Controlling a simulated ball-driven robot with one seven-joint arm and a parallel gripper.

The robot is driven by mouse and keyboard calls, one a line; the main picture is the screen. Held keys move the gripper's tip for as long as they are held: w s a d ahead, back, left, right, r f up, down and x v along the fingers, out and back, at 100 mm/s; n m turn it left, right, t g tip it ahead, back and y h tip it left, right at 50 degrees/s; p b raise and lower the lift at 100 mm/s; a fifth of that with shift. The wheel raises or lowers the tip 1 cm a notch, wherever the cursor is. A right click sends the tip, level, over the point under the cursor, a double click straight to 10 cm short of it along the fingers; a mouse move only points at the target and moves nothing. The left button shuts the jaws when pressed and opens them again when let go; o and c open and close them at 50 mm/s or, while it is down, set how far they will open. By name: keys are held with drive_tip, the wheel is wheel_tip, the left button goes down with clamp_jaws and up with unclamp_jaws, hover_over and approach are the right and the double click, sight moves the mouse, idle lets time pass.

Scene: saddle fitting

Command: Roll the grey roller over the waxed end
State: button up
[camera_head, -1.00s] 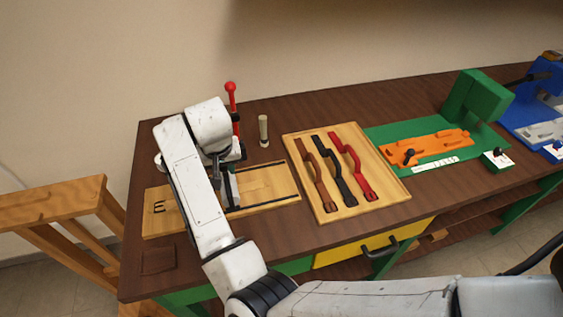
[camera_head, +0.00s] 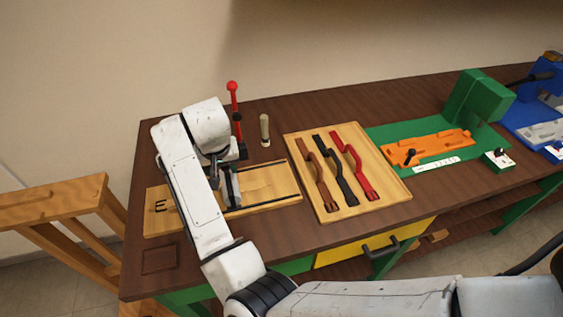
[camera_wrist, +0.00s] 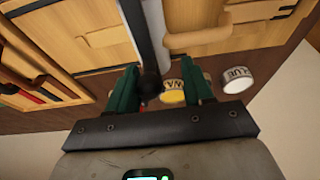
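A grey bar-shaped tool, which looks like the roller (camera_head: 231,186), stands over the wooden board (camera_head: 280,200) by my gripper (camera_head: 221,165). In the wrist view, its grey shaft (camera_wrist: 147,35) runs up from a dark round end between the green fingers of my gripper (camera_wrist: 160,80). The fingers are apart, with a gap showing to the right of the dark end; contact on the left is unclear. A tan strap end (camera_wrist: 200,38) lies on the board beside the shaft. Wax on it cannot be made out. My arm hides the board's middle in the head view.
A red-handled lever (camera_head: 233,100) and a pale-handled tool (camera_head: 265,128) stand behind the board. A tray (camera_head: 300,168) with three straps lies to its right. Two tins, one yellow (camera_wrist: 172,95) and one white (camera_wrist: 238,78), show near my fingers.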

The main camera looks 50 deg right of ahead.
drive_tip(key=shift+r, duration=0.1)
drive_tip(key=p+v, duration=0.5)
drive_tip(key=v, duration=0.1)
drive_tip(key=shift+s+d+p, duration=0.1)
drive_tip(key=shift+d+p, duration=0.05)
drive_tip(key=shift+p, duration=0.2)
idle(0.6)
drive_tip(key=s+d+f+n+t, duration=0.1)
drive_tip(key=s+d+f+n, duration=0.1)
drive_tip(key=s, duration=0.5)
drive_tip(key=s+d+f+n+t, duration=0.1)
drive_tip(key=s+d+f+n, duration=0.1)
drive_tip(key=s, duration=0.5)
drive_tip(key=s+a+f+n+y, duration=0.25)
drive_tip(key=s+a, duration=0.35)
drive_tip(key=s, duration=0.3)
drive_tip(key=s+f+g+b, duration=0.3)
drive_tip(key=s+f+b, duration=0.2)
drive_tip(key=s+f, duration=0.5)
drive_tip(key=shift+s+d+f+g+h+b, duration=0.3)
drive_tip(key=shift+s+d+f+g+h, duration=0.1)
drive_tip(key=shift+s, duration=0.25)
